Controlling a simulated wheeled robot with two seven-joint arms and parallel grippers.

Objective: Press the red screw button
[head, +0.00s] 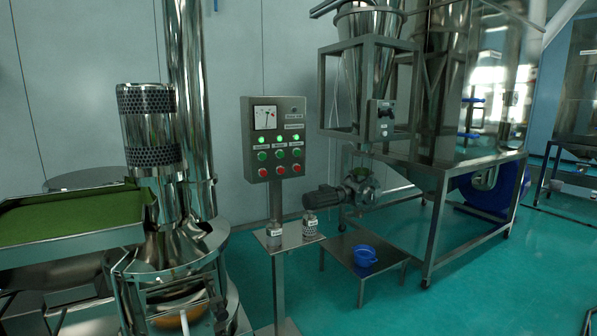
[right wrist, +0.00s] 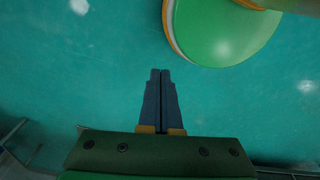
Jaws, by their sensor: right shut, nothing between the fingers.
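A grey control panel (head: 275,138) stands on a post in the middle of the head view. Along its bottom row are three red buttons: a left one (head: 263,172), a middle one (head: 280,170) and a right one (head: 296,168). The labels are too small to read, so I cannot tell which is the screw button. Green buttons sit above them, and lit green lamps above those. My right gripper (right wrist: 160,76) is shut and empty in the right wrist view, over the floor; no panel shows there. Neither gripper shows in the head view.
A small steel shelf (head: 274,242) with two small containers juts from the panel's post. The steel sieve machine (head: 165,245) with a tray of green material stands left. A low table (head: 335,253) with a blue bowl (head: 364,256) is right. Teal floor (head: 455,300) is clear at front right.

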